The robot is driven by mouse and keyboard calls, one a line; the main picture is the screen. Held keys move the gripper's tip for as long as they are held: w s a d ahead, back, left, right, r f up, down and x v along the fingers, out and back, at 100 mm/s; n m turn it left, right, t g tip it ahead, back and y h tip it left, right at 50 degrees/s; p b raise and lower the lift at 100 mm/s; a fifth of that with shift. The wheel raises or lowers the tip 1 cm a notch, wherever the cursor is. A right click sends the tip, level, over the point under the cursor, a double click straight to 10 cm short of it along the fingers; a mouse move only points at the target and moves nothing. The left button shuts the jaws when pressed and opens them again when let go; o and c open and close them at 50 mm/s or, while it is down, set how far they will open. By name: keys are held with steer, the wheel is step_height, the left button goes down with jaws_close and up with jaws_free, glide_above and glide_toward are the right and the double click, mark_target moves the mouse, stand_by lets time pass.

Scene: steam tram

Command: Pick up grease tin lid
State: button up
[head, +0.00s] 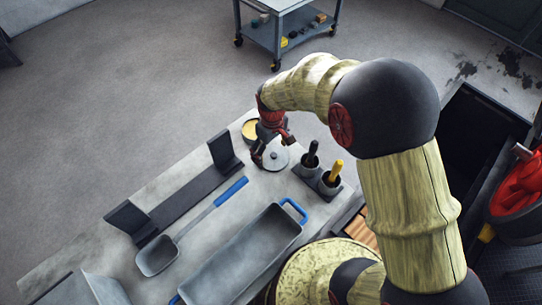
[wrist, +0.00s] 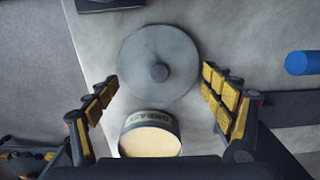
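The grease tin lid (head: 275,157) is a round grey disc with a small dark knob, lying flat on the grey worktop. In the wrist view the lid (wrist: 159,64) lies ahead of my fingertips, with its knob near the middle of the picture. The open grease tin (wrist: 150,136), with pale yellow contents, stands beside the lid.
Two cups (head: 330,183) with a black and a yellow handle stand right of the lid. A blue-handled scoop (head: 157,256), a dark rack (head: 185,203) and a blue-handled tray (head: 240,262) lie on the worktop (head: 205,240). A trolley (head: 283,30) stands beyond on the floor.

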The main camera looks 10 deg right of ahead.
steer(key=shift+s, duration=0.1)
steer(key=c, duration=0.9)
steer(key=shift+c, duration=0.3)
